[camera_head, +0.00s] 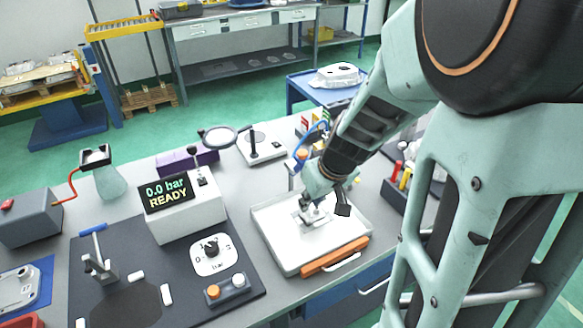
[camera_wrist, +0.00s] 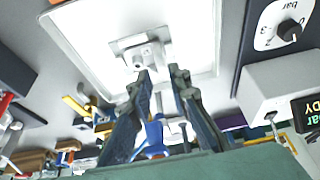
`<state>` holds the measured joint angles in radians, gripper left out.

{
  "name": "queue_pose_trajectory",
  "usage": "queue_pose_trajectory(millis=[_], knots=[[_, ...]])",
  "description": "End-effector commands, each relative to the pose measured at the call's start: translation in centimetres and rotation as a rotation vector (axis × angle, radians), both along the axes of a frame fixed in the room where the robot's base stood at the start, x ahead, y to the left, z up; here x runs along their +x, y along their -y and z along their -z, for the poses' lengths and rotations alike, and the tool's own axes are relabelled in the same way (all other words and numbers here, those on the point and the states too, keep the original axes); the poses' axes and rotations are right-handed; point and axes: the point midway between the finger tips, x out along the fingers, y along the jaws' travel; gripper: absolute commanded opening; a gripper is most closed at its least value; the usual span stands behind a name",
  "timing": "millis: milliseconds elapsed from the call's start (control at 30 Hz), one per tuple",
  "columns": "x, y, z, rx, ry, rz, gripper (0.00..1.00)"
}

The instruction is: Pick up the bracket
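The bracket (camera_head: 318,215) is a small light-metal casting lying in a white tray (camera_head: 279,250); in the head view my gripper partly hides it. In the wrist view the bracket (camera_wrist: 143,52) shows a flat base with a raised part and a round hole, just beyond the fingertips. My gripper (camera_wrist: 162,72) has its two dark fingers apart with nothing held between them. In the head view my gripper (camera_head: 325,202) is low over the tray; whether it touches the bracket cannot be told.
An orange handle bar (camera_head: 334,256) runs along the tray's front edge. A pressure readout box (camera_head: 185,207) and a dial (camera_head: 211,252) stand to the left. A magnifier (camera_head: 219,136) stands behind. Coloured-handled tools (camera_head: 401,175) are in a dark bin to the right.

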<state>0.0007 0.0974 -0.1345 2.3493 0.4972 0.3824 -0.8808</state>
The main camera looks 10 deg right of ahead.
Motion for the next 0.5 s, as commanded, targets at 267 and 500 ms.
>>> queue_pose_trajectory(millis=[267,500], knots=[[0.9,-0.6,2.5,0.000,-0.001,-0.002,0.17],[2.0,-1.0,5.1,0.000,0.001,0.000,0.17]])
